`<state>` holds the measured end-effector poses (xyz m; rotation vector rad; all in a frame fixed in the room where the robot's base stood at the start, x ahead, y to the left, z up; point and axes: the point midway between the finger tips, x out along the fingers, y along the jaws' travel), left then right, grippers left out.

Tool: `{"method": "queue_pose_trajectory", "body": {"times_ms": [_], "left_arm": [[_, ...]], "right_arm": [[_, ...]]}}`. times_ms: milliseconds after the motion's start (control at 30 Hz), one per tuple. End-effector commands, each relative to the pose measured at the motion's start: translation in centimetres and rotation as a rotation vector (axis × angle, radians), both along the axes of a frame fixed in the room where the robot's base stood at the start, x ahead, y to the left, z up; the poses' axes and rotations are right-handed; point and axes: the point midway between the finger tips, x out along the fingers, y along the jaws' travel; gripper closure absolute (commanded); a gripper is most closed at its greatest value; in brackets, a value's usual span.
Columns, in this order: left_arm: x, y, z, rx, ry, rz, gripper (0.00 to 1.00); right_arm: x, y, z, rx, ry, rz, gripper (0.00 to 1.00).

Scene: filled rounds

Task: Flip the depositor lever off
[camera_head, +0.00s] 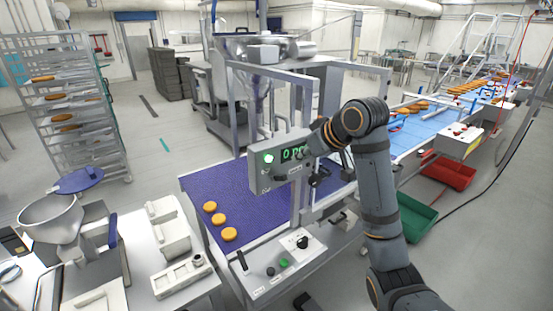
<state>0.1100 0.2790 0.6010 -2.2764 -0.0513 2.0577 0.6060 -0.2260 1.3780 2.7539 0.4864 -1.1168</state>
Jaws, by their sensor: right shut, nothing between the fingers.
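A control panel (268,268) is at the front edge of the purple conveyor. A black upright lever (242,260) stands at its left end, tilted slightly; I cannot read its label. A grey box with a green digital display (290,154) and a lit green lamp hangs over the belt. My right gripper (309,149) is shut and empty, in front of this box, covering the right part of the display. It is well above and to the right of the black lever. Whether it touches the box I cannot tell. My left gripper is not in view.
Several orange rounds (229,234) lie on the purple belt (205,189). A green button (284,263) and a black knob (303,242) are on the panel. A white table with a scale bowl (50,217) is at left. A green crate (418,217) is at right.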

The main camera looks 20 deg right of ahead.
Motion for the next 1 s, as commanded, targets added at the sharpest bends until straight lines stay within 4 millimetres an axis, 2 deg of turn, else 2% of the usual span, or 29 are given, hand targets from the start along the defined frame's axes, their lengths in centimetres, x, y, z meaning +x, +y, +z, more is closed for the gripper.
{"method": "queue_pose_trajectory", "body": {"times_ms": [267,400,800,1000], "left_arm": [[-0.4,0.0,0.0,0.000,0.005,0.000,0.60],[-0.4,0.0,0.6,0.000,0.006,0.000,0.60],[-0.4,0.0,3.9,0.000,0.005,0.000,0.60],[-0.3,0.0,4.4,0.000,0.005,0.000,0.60]], "right_arm": [[0.0,0.0,-0.1,0.000,0.001,0.000,1.00],[0.7,0.3,-0.6,0.001,0.003,-0.001,1.00],[5.5,2.0,-5.5,0.002,0.004,0.000,1.00],[6.7,2.4,-6.8,0.000,0.001,-0.001,1.00]]}}
